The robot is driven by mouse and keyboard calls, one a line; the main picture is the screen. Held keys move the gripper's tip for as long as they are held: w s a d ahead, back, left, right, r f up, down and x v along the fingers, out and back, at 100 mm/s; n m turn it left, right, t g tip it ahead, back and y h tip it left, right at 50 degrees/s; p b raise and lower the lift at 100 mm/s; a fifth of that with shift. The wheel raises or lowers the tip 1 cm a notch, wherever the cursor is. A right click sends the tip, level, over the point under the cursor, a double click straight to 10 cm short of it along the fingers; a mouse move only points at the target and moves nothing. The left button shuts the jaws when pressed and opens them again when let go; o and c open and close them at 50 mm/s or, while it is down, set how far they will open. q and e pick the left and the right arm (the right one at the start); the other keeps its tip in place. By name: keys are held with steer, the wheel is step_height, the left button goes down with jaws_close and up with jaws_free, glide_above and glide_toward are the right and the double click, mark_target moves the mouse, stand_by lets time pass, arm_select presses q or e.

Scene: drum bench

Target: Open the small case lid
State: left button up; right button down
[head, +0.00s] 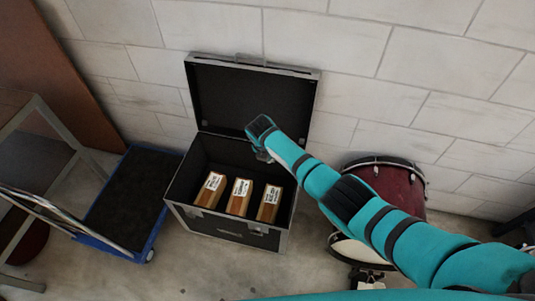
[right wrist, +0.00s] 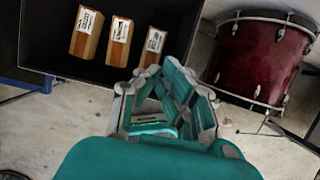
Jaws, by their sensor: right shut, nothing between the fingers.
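A black case with metal edges stands on the floor in the middle of the head view. Its lid (head: 232,96) is open, raised upright and leaning back toward the wall. The case body (head: 225,228) holds three wooden boxes with white labels, the left (head: 211,189), the middle (head: 239,197) and the right (head: 269,203). My right gripper (head: 264,155) is shut and empty, over the case opening near the lid's right part. The right wrist view also shows my gripper (right wrist: 150,80) with the boxes beyond it. My left gripper is not in view.
A dark red drum (head: 388,185) stands right of the case, partly behind my right arm. A blue-edged dolly (head: 125,200) is on the left beside a grey metal frame (head: 50,120). A white block wall (head: 430,75) closes off the back.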

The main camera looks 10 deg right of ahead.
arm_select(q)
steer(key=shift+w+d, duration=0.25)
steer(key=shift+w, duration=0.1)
